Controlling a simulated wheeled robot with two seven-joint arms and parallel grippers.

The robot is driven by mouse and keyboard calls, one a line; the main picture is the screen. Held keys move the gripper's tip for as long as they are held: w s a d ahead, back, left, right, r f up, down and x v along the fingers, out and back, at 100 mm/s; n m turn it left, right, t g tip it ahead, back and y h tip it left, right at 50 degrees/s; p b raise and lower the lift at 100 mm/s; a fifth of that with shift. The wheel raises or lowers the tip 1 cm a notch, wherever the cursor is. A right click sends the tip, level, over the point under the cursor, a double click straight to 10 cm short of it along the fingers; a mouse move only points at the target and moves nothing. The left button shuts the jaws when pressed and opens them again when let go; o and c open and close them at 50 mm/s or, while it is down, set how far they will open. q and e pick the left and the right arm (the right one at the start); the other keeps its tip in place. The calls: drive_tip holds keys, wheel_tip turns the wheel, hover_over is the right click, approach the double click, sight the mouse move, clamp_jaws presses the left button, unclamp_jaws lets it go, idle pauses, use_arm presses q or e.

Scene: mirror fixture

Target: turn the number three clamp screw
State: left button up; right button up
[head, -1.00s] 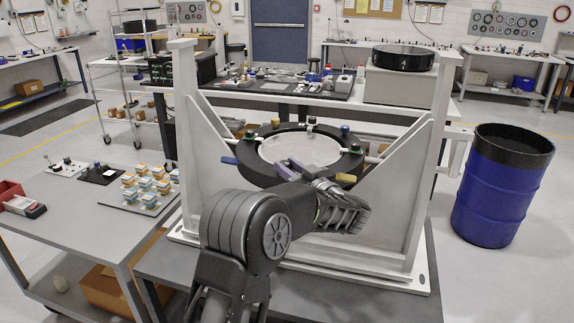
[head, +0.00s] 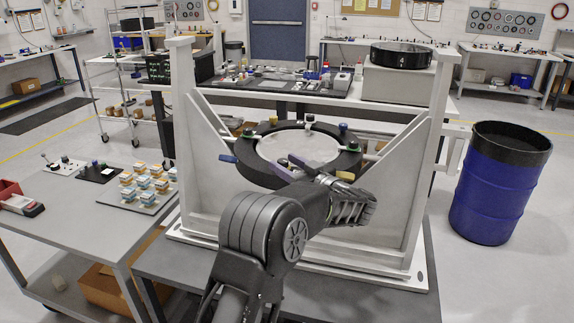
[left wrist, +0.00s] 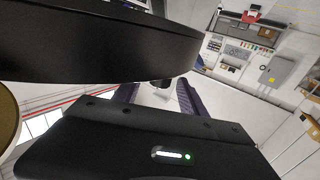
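A black ring (head: 258,172) holding a pale round mirror (head: 298,148) sits in the white metal fixture frame. Clamp screws with coloured ends stand around it: a blue one (head: 228,158) at left, a green one (head: 248,133), a dark blue one (head: 343,128) and a yellow one (head: 345,175) at front right. I cannot read any numbers. In the left wrist view the fingers (left wrist: 157,96) straddle a small dark knob (left wrist: 160,83) under the ring; contact is unclear. My right gripper is not in view.
The frame's side plates (head: 218,165) flank the ring closely. A grey cart (head: 90,225) at left carries a tray of small blocks (head: 148,187). A blue barrel (head: 500,190) stands at right. A bench (head: 280,88) with tools is behind.

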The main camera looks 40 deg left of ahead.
use_arm(q)
drive_tip(key=shift+d+f, duration=0.1)
drive_tip(key=shift+d, duration=0.35)
drive_tip(key=b+v, duration=0.2)
drive_tip(key=v, duration=0.5)
drive_tip(key=shift+b, duration=0.4)
drive_tip(key=shift+s, duration=0.1)
